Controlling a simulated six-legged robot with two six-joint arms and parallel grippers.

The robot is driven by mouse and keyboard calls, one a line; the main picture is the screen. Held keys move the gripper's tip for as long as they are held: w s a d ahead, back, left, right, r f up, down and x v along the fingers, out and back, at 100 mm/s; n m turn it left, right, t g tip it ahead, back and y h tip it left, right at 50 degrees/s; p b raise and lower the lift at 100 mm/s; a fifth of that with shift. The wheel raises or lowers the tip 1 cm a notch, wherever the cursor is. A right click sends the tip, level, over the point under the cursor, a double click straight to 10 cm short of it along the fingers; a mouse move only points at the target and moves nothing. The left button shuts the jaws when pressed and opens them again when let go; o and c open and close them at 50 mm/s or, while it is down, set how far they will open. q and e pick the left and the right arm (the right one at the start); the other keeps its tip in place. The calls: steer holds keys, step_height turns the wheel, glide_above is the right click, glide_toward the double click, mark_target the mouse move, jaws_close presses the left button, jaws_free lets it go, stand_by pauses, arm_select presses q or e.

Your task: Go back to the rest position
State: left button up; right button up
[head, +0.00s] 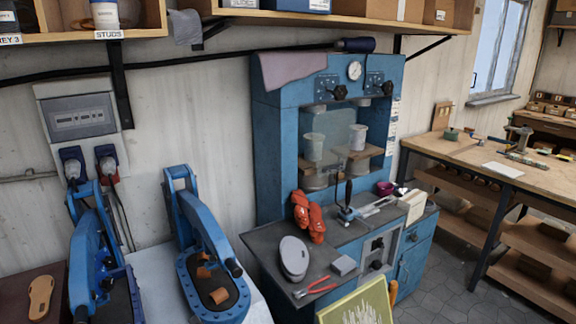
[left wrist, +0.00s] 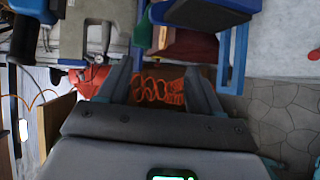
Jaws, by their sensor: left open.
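My left gripper (left wrist: 158,70) shows in the left wrist view. Its two dark grey fingers are spread wide apart. Red and orange looped material (left wrist: 158,92) shows in the gap between the fingers, in the background; I cannot tell how far off it is. I see nothing clasped in the jaws. Neither gripper shows in the head view. My right gripper is in neither view.
A blue press cabinet (head: 268,130) stands against the wall, with a dark worktop (head: 262,244) holding red gloves (head: 308,216) and red-handled pliers (head: 318,287). Two blue clamp machines (head: 203,230) stand at left. A wooden bench (head: 455,150) is at right. Tiled floor shows between cabinet and bench.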

arm_select(q)
steer(key=s+d+f+n+g+h+b, duration=0.1)
steer(key=s+d+f+n+g+h, duration=0.2)
steer(key=s+d+f+n+h, duration=0.45)
steer(key=s+d+f+n+g+h+b, duration=0.2)
steer(key=s+d+f+n+h, duration=0.15)
steer(key=s+f, duration=0.7)
steer(key=s+d+f+n+t+h+b, duration=0.1)
steer(key=s+d+n+t+h, duration=0.1)
steer(key=n, duration=1.1)
steer(key=s+d+f+n+t+h+b, duration=0.1)
steer(key=d+n+h, duration=0.5)
steer(key=n, duration=0.8)
steer(key=s+d+t, duration=0.1)
steer(key=s+d, duration=0.1)
steer(key=shift+s+f, duration=0.2)
steer(key=shift+s, duration=0.2)
steer(key=shift+w+f, duration=0.1)
